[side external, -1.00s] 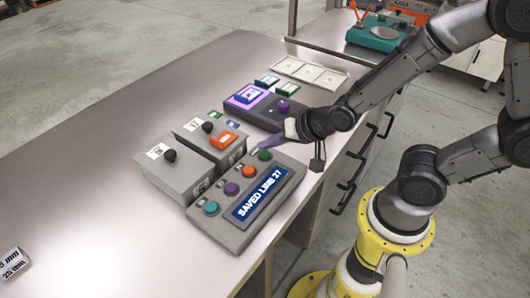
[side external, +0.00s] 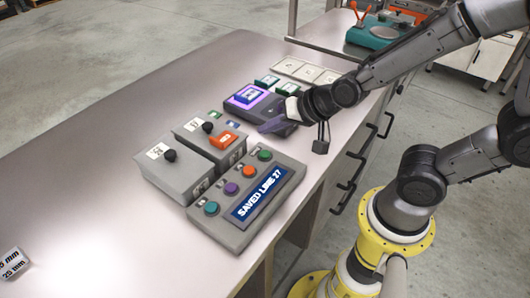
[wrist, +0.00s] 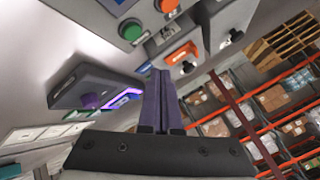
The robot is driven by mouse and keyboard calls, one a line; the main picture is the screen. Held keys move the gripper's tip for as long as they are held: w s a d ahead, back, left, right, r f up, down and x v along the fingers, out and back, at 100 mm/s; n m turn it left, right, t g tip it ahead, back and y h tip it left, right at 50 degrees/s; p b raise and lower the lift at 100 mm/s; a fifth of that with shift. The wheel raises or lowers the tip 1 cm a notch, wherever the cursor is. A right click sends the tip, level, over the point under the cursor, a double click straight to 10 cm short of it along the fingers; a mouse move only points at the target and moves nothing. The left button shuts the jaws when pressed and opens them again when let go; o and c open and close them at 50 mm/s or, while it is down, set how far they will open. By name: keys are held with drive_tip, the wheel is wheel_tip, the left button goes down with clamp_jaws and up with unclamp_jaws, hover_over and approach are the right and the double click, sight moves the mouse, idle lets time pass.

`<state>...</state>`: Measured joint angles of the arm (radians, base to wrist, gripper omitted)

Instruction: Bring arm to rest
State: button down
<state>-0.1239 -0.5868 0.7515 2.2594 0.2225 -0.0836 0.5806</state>
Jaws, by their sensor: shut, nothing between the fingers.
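My gripper (side external: 268,127) is in the side external view, above the right part of the table, beside the dark device with the lit purple pad (side external: 247,97). Its purple fingers also show in the wrist view (wrist: 160,95), pressed together with nothing between them. My arm reaches in from the right. The button console (side external: 245,205) stands nearer the camera, apart from the gripper, and its screen reads "SAVED LINE 27".
Two grey boxes with black knobs (side external: 175,175) stand left of the console. A marked cube (side external: 12,263) is at lower left. The table's left side (side external: 90,140) is clear.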

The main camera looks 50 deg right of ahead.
idle(0.4)
wheel_tip(320, 180, up, 10)
drive_tip(key=s+d+n+t, duration=0.1)
drive_tip(key=s+d, duration=0.1)
drive_tip(key=s+d+n+g+h, duration=0.1)
drive_tip(key=s+n+g, duration=0.3)
drive_tip(key=s, duration=1)
drive_tip(key=n, duration=0.2)
drive_tip(key=shift+d+f+n+g, duration=0.3)
drive_tip(key=shift+n, duration=0.1)
drive_tip(key=c, duration=1.5)
unclamp_jaws()
drive_tip(key=shift+c, duration=0.2)
